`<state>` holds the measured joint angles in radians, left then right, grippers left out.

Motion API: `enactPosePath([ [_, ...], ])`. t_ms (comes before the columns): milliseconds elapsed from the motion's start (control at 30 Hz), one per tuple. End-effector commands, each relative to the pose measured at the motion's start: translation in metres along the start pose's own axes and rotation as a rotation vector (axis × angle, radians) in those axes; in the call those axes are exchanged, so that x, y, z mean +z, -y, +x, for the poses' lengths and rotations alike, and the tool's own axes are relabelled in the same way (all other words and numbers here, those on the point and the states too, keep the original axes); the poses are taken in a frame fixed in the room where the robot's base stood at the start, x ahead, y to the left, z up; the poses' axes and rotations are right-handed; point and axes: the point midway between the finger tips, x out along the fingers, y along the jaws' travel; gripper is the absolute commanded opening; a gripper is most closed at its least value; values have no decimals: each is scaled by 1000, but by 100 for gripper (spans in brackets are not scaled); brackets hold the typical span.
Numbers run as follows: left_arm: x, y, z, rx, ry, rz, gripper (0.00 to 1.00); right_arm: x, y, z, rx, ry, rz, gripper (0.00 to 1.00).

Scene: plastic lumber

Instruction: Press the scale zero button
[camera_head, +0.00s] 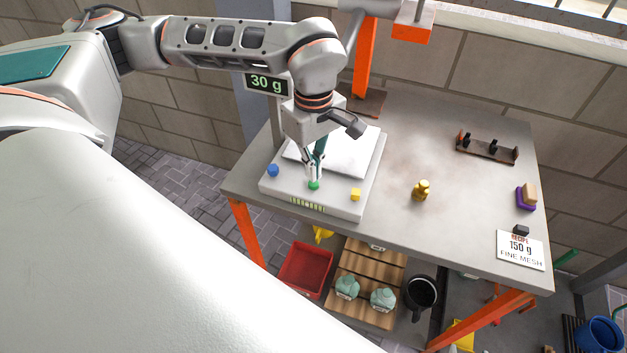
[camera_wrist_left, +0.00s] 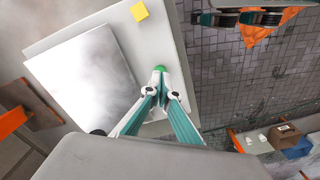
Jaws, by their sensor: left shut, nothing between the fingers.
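The scale (camera_head: 357,198) is a pale slab with a light metal plate (camera_head: 341,155) on the table's left part. Its front edge carries a blue button (camera_head: 273,170), a green button (camera_head: 314,185) and a yellow button (camera_head: 355,194). No label telling which one is zero is readable. The display (camera_head: 266,84) behind reads 30 g. My left gripper (camera_head: 314,177) is shut and empty, pointing down with its tips at the green button. In the left wrist view the tips (camera_wrist_left: 161,70) overlap the green button (camera_wrist_left: 159,68); whether they press it I cannot tell. My right gripper is out of view.
A small brass weight (camera_head: 421,190) stands right of the scale on the grey table (camera_head: 440,130). A red bin (camera_head: 305,270) sits below.

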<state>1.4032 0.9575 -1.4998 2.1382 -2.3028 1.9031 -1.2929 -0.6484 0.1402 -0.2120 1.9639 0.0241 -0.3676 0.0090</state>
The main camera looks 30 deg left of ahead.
Motion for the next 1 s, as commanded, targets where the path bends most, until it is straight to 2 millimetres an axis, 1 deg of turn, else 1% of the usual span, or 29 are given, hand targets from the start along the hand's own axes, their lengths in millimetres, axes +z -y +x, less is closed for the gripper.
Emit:
enactPosePath([
  [767, 0, 0, 23, 0, 0, 0, 0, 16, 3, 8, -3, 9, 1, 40],
  [1000, 0, 0, 22, 0, 0, 0, 0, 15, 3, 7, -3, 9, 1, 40],
])
